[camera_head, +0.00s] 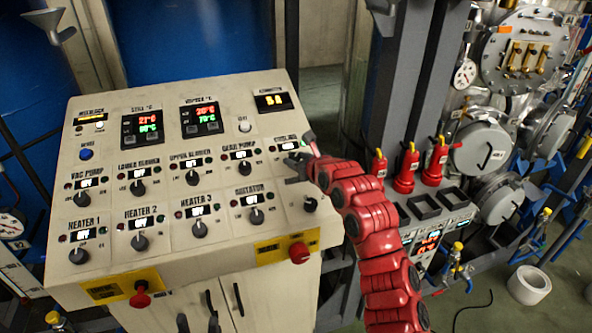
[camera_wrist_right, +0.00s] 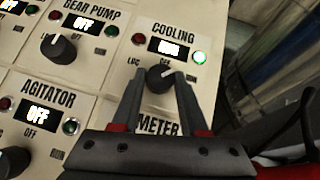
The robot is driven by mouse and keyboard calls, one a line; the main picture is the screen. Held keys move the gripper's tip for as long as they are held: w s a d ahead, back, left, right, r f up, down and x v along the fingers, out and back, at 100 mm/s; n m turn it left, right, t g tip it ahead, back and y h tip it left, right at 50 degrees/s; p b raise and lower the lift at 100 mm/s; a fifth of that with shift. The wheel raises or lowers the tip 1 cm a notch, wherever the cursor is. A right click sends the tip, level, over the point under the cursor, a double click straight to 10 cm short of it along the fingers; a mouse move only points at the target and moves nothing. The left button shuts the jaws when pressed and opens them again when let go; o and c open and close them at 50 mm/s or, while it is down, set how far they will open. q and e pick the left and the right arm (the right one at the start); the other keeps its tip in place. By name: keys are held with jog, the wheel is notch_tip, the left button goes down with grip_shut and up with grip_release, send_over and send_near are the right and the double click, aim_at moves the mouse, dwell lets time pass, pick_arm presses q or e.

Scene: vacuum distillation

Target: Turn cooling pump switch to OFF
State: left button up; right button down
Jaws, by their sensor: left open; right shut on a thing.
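The cooling pump switch is a black round knob (camera_wrist_right: 160,76) under the "COOLING" label in the right wrist view. Its white pointer line tilts up to the right. The small display (camera_wrist_right: 172,48) above it is lit but too blurred to read, and the green lamp (camera_wrist_right: 200,57) beside it glows. My right gripper (camera_wrist_right: 167,80) has its two fingers on either side of the knob, shut on it. In the head view my right gripper (camera_head: 298,166) reaches the panel's right side and hides most of the knob. My left gripper is not in view.
The sloped control panel (camera_head: 225,148) carries several similar knobs, including the gear pump knob (camera_head: 244,168) and agitator knob (camera_head: 257,216). A red emergency button (camera_head: 299,253) sits on its front edge. Red bottle-like fittings (camera_head: 406,168) and steel vessels stand to the right.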

jog(key=n+g+y+b, duration=0.1)
jog(key=n+y+b, duration=0.1)
jog(key=n, duration=0.1)
jog(key=n+g+b, duration=0.1)
jog(key=n, duration=0.1)
jog(key=shift+w+d+g+y, duration=0.2)
jog(key=shift+d+g+y, duration=0.1)
jog(key=shift+y, duration=0.1)
jog(key=n+g+y+b, duration=0.1)
jog(key=n, duration=0.1)
jog(key=shift+n+g, duration=0.3)
jog(key=shift+g, duration=0.1)
jog(key=shift+w+n+g+y, duration=0.1)
jog(key=shift+n+g+y, duration=0.2)
jog(key=shift+n+g, duration=0.6)
jog(key=shift+n, duration=0.3)
jog(key=shift+c, duration=2.2)
grip_release()
jog(key=shift+d, duration=0.1)
